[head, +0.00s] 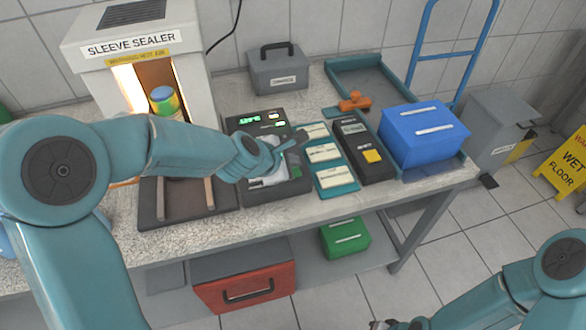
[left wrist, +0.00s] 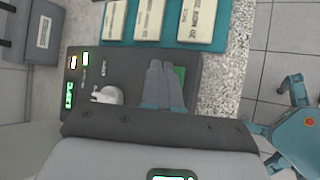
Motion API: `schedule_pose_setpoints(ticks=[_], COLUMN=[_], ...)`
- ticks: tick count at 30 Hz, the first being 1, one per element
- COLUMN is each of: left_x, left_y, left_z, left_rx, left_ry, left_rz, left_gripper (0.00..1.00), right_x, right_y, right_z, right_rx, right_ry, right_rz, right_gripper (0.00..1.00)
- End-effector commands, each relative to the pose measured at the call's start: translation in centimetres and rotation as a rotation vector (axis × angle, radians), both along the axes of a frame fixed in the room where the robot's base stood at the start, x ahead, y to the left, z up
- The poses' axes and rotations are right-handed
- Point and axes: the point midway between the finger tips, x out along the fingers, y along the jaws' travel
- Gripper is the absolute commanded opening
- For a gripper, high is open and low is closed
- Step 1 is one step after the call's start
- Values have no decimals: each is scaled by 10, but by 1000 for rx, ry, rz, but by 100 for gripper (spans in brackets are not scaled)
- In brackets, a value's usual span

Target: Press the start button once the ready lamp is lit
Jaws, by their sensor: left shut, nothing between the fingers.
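The dark control panel (head: 247,190) sits on the bench. It has a lit green display (head: 249,119) and two small lit lamps (head: 276,120) at its far edge; their labels are too small to read. In the left wrist view the display (left wrist: 69,95), the lamps (left wrist: 79,60), a pale knob (left wrist: 107,95) and a green button (left wrist: 180,74) show. My left gripper (head: 297,139) is shut and empty over the panel. In the left wrist view its fingers (left wrist: 163,75) partly cover the green button; contact cannot be told. My right gripper (head: 386,324) barely shows at the bottom edge.
The sleeve sealer (head: 130,52) stands left of the panel. Labelled cards on a teal tray (head: 338,188), a black device with a yellow button (head: 372,156) and a blue box (head: 424,150) are to the right. A grey case (head: 278,74) stands behind.

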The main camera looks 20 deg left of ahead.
Motion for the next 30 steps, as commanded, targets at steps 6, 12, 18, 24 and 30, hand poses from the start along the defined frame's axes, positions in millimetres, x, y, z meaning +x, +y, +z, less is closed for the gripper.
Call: schedule_pose_setpoints(ticks=[6, 12, 18, 24, 30], left_x=[0, 0, 0, 0, 0], left_y=[0, 0, 0, 0, 0], left_z=[14, 36, 52, 50, 50], left_rx=[0, 0, 0, 0, 0], left_ry=[-1, -1, 0, 0, 0], left_rz=[1, 1, 0, 0, 0], left_gripper=[0, 0, 0, 0, 0], right_x=[0, 0, 0, 0, 0], right_y=[0, 0, 0, 0, 0], right_z=[14, 35, 51, 49, 49], right_rx=[0, 0, 0, 0, 0], right_ry=[0, 0, 0, 0, 0], right_rz=[0, 0, 0, 0, 0], right_gripper=[0, 0, 0, 0, 0])
